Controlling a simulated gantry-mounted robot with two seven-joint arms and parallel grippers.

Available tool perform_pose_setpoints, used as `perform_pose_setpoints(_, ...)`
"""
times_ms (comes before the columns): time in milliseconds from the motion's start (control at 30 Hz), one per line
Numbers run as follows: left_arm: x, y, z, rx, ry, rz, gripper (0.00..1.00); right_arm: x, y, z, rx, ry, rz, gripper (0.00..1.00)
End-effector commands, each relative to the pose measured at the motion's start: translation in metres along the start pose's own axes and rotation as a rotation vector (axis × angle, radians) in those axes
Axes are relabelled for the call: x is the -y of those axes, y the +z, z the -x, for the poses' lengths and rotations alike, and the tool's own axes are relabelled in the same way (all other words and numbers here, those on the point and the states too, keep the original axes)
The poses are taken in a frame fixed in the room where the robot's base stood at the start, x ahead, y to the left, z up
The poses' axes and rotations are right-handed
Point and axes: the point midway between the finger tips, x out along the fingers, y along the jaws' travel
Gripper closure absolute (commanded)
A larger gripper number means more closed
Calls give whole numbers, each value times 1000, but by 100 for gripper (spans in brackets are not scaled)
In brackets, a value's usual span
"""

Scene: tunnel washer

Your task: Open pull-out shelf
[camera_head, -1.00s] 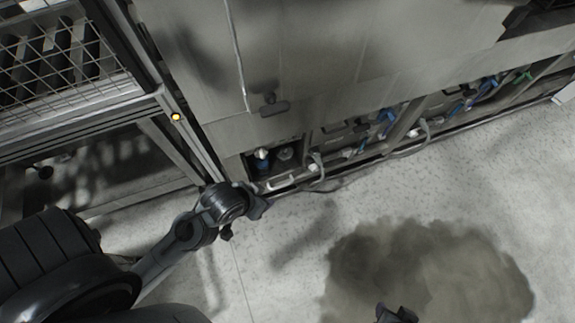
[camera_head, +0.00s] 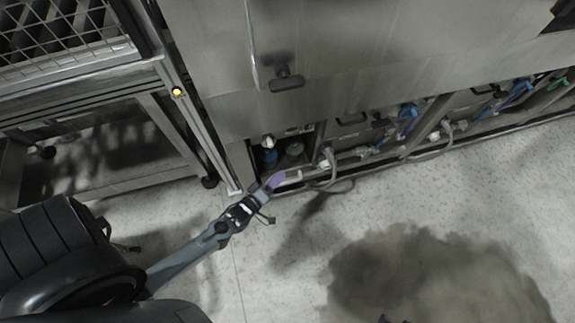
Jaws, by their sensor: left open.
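The pull-out shelf shows as a low opening at the foot of the steel machine, with a pale front bar (camera_head: 291,177) just above the floor. My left gripper (camera_head: 274,181) is open at the left end of the bar. Its purple-tinted fingertip overlaps the bar in the head view; I cannot tell whether they touch. A small dark tip at the bottom edge, perhaps my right gripper (camera_head: 385,319), is mostly out of frame.
Pipes and valves with blue handles (camera_head: 408,117) run along the machine's base to the right. A steel frame with wire mesh (camera_head: 62,40) stands at the left. A black handle (camera_head: 287,79) sits above the opening. The pale floor in front is clear, with a brown stain (camera_head: 430,280).

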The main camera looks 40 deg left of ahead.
Motion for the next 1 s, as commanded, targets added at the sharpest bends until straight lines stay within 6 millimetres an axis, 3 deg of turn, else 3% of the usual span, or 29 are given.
perform_pose_setpoints(33, 55, 19, 0, -37, 28, 55, 59, 1, 12, -37, 0, 1, 1, 57)
perform_pose_setpoints(100, 96, 31, 4, -85, 77, 125, 59, 1, 20, -62, 0, 2, 2, 57)
perform_pose_setpoints(300, 189, 70, 10, -172, 156, 251, 59, 3, 41, -127, 3, 5, 5, 57)
perform_pose_setpoints(400, 222, 89, 6, -197, 168, 284, 59, 4, 50, -154, 3, 5, 5, 57)
perform_pose_setpoints(600, 255, 112, -12, -226, 181, 317, 59, 5, 61, -191, 2, 5, 5, 57)
perform_pose_setpoints(1000, 258, 115, -44, -238, 196, 327, 59, 6, 66, -208, -1, 2, 2, 57)
